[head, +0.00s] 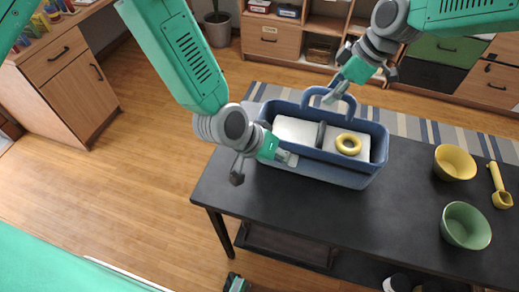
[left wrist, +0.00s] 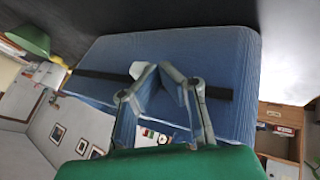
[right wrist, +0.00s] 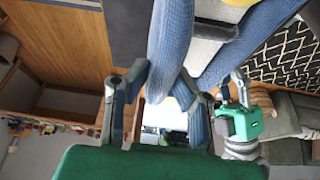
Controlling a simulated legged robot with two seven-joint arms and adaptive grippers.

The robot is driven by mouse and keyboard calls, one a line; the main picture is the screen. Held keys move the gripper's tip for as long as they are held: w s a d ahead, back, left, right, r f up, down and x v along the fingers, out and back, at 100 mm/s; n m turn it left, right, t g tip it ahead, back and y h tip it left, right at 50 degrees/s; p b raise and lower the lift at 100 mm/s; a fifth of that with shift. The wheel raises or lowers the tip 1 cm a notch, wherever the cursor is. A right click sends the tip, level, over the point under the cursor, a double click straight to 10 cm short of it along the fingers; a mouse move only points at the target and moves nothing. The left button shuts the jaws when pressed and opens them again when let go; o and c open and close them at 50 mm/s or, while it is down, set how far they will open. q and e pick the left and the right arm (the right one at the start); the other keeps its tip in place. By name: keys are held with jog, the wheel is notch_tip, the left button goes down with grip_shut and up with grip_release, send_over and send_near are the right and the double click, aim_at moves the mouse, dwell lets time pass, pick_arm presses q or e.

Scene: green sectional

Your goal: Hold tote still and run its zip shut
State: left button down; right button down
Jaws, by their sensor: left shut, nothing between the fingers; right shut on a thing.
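The blue tote (head: 335,173) stands upright on the black table (head: 405,215), its top open. A dark zip band (left wrist: 105,75) runs along its side in the left wrist view, with a pale tab (left wrist: 140,72) on it that looks like the zip pull. My left gripper (head: 287,158) is shut and empty at the tote's near left side; its tips (left wrist: 160,76) are beside the pale tab. My right gripper (head: 340,92) is shut on the tote's far handle (head: 315,92), which also shows between its fingers in the right wrist view (right wrist: 170,40).
A yellow ring (head: 348,144) and pale panels with a dark divider are inside the tote. A yellow bowl (head: 455,163), a green bowl (head: 466,226) and a yellow scoop (head: 499,187) stand at the table's right. The table top between tote and bowls is clear.

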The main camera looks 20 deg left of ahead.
pick_arm(q)
jog(key=d, duration=1.7)
jog(key=shift+s+d, duration=0.15)
jog(key=shift+s, duration=0.15)
pick_arm(e)
jog(key=shift+d, duration=0.15)
jog(key=shift+r, duration=0.1)
pick_arm(q)
jog(key=s+a+r, duration=0.3)
jog(key=a+r, duration=0.4)
jog(key=a, duration=0.1)
jog(key=shift+s+a+r, duration=0.15)
jog(key=shift+a+r, duration=0.25)
